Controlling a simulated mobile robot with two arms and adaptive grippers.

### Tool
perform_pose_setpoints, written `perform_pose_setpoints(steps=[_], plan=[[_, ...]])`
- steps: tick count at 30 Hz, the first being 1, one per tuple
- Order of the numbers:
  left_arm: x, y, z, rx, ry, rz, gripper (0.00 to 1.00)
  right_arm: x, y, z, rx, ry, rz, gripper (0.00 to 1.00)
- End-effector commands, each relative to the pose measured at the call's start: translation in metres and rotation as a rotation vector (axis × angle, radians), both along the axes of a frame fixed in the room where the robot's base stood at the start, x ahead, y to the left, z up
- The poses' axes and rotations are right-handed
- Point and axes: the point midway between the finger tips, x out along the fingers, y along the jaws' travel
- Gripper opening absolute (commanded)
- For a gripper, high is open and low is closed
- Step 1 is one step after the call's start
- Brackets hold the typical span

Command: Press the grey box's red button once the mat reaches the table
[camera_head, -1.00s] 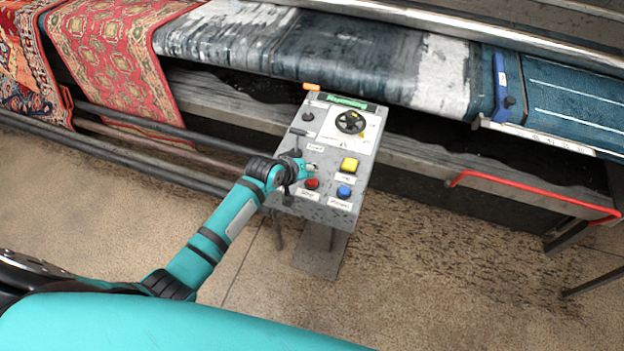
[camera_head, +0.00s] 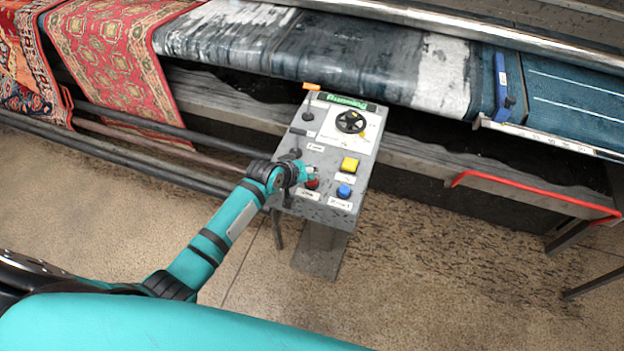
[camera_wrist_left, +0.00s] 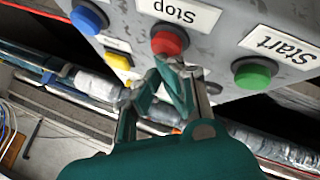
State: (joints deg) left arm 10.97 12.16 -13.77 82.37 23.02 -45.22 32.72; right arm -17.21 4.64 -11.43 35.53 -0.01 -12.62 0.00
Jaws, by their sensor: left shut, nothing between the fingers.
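The grey box (camera_head: 325,150) stands on a post in the middle of the head view, its display reading "Running". Its red button (camera_head: 312,184) is partly covered by my left gripper (camera_head: 306,173). In the left wrist view the red button (camera_wrist_left: 169,41) sits beside an upside-down "Stop" label. My left gripper's closed, empty fingertips (camera_wrist_left: 172,66) are right at the red button's edge; I cannot tell if they touch it. A dark mat with white patches (camera_head: 350,55) lies on the machine, reaching the blue surface by the table's scaled edge (camera_head: 550,138). My right gripper is out of view.
A yellow button (camera_head: 350,164) and a blue button (camera_head: 344,191) are close to the red one. The left wrist view shows a green button (camera_wrist_left: 254,73) labelled "Start". Red patterned rugs (camera_head: 110,50) hang at left. A red rail (camera_head: 530,190) runs at right.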

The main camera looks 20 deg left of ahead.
Motion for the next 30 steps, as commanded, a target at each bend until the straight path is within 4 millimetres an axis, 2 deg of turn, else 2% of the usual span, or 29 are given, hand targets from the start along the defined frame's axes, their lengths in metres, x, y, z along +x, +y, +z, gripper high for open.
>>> perform_pose_setpoints(steps=[22,30], plan=[[-0.001,0.0,-0.007,0.0,0.002,-0.001,0.0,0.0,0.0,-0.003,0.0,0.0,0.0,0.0],[-0.001,-0.001,0.003,-0.001,0.003,0.0,0.0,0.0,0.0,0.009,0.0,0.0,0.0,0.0]])
